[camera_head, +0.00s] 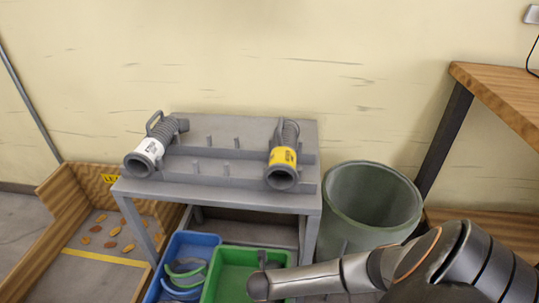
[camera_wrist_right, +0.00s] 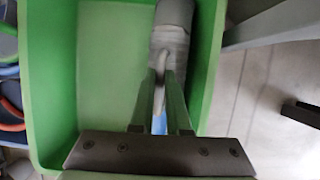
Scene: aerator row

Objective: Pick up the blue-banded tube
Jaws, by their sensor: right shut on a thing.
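In the right wrist view a grey tube (camera_wrist_right: 172,38) lies between the tips of my right gripper (camera_wrist_right: 160,82), which is shut on its pale handle. The tube is over the green bin (camera_wrist_right: 40,90). A small blue patch (camera_wrist_right: 159,123) shows between the fingers; I cannot tell if it is the tube's band. In the head view my right arm reaches over the green bin (camera_head: 232,262), and its gripper is hidden. A white-banded tube (camera_head: 150,147) and a yellow-banded tube (camera_head: 283,157) rest on the grey rack table (camera_head: 225,198). My left gripper is not in view.
A blue bin (camera_head: 200,243) with curved pieces stands left of the green one. A large grey-green barrel (camera_head: 372,192) stands right of the table. A wooden-sided box (camera_head: 63,205) is at the left, and a wooden-topped bench (camera_head: 500,90) is at the right.

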